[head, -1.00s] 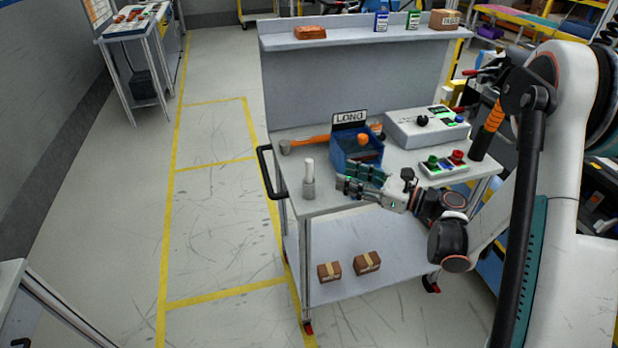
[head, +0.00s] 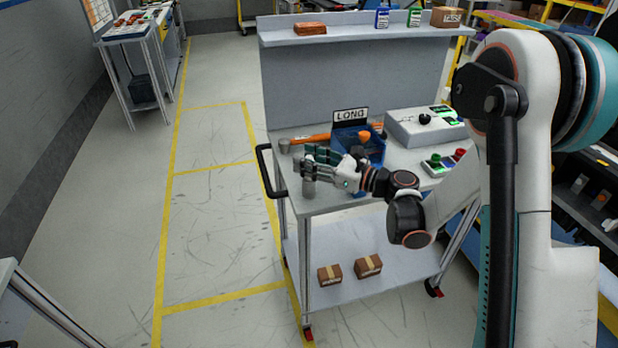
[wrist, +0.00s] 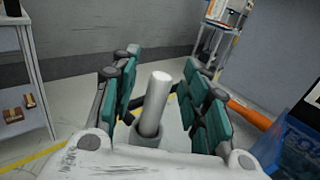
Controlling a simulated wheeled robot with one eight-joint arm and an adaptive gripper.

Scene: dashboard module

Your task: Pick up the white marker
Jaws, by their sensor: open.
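The white marker (wrist: 158,92) stands upright in a grey cylindrical holder in the wrist view. My gripper (wrist: 160,95) is open, with its teal-padded fingers on either side of the marker and a gap on both sides. In the head view my gripper (head: 306,160) is at the front left of the cart top, at the marker's place, and hides the marker. The grey holder (head: 309,188) shows just below the fingers there.
A blue bin (head: 374,150) labelled LONG stands right of my gripper. An orange-handled tool (head: 312,138) lies behind it. A grey control box (head: 425,127) and a button panel (head: 440,164) are further right. The cart's left edge is close to the holder.

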